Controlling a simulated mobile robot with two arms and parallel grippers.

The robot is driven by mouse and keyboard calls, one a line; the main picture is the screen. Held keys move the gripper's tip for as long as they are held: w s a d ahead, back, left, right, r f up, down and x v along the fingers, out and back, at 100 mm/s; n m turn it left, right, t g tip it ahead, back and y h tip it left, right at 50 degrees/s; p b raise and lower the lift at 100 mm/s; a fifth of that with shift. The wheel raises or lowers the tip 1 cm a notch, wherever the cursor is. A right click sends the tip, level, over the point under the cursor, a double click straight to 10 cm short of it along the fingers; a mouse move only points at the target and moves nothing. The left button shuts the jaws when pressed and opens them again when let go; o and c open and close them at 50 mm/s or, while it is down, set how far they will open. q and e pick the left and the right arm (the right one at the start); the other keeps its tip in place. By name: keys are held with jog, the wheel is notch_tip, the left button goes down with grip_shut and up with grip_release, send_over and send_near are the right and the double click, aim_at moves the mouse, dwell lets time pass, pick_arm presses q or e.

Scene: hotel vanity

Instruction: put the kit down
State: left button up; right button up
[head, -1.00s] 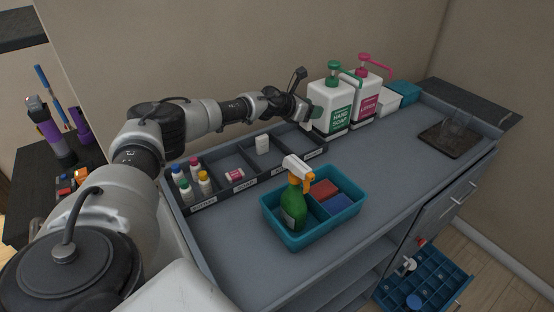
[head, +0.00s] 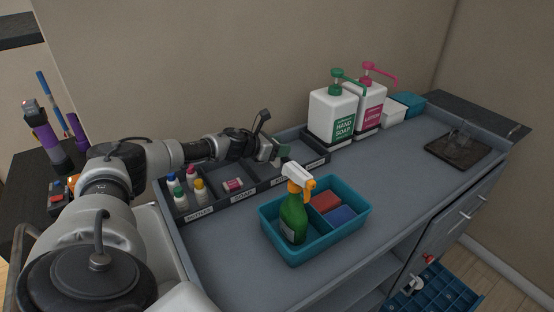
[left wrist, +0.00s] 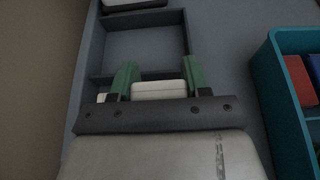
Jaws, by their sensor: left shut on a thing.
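My left gripper (head: 277,153) is over the right part of the dark divided organizer (head: 228,200) at the back of the counter. In the left wrist view its green fingers (left wrist: 160,80) are shut on a small white box, the kit (left wrist: 160,90), held between them. The head view barely shows the kit behind the fingers. Ahead of the fingers in the left wrist view lies an empty compartment (left wrist: 145,50). A bit of another white thing (left wrist: 102,97) shows beside the left finger, mostly hidden. I cannot tell whether the kit touches the organizer floor.
A teal caddy (head: 284,250) with a green spray bottle (head: 293,217) stands in front of the organizer. Hand soap (head: 332,115) and lotion (head: 370,105) pumps stand at its right end. Small bottles (head: 181,196) fill the left compartment. The counter's right middle is clear.

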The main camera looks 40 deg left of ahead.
pick_arm(q)
jog(key=f, duration=0.3)
jog(key=shift+s+a+f, duration=0.1)
jog(key=shift+s+f, duration=0.15)
jog(key=shift+f, duration=0.05)
jog(key=shift+w+f, duration=0.1)
jog(key=shift+f, duration=0.25)
jog(key=o, duration=0.6)
jog(key=b+v, duration=0.1)
jog(key=v, duration=0.2)
jog(key=b+v, duration=0.2)
jog(key=v, duration=0.2)
jog(key=b+v, duration=0.1)
jog(key=v, duration=0.2)
jog(key=shift+s+a+f, duration=0.15)
jog(key=shift+s+f, duration=0.15)
jog(key=shift+s+a+r+b, duration=0.1)
jog(key=shift+s+r+b, duration=0.55)
jog(key=shift+b, duration=0.1)
